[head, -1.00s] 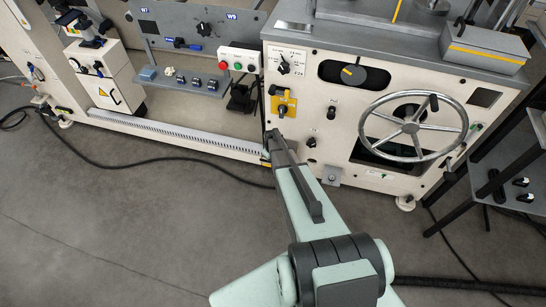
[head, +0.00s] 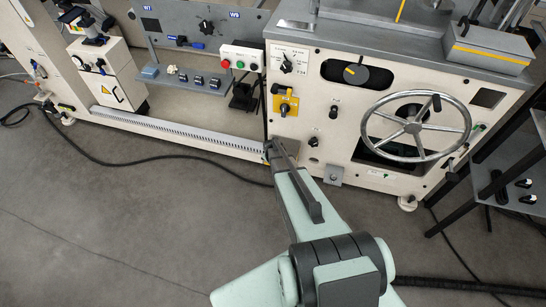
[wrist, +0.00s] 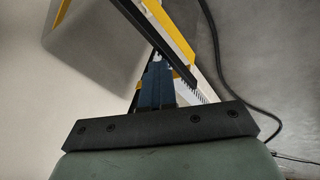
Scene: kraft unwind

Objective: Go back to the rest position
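My gripper (head: 272,142) reaches up from the bottom of the head view, in front of the cream machine cabinet (head: 311,172). Its tip lies in the picture just below the yellow-plated switch (head: 285,104), at the cabinet's lower left edge. In the wrist view, its two dark blue fingers (wrist: 156,84) stand close together above a black mounting bar. They look shut, and I see nothing clearly held between them. The very tips are small and partly unclear.
A dark rack (head: 510,170) stands at right. Black cable crosses the floor, which is otherwise largely clear at lower left.

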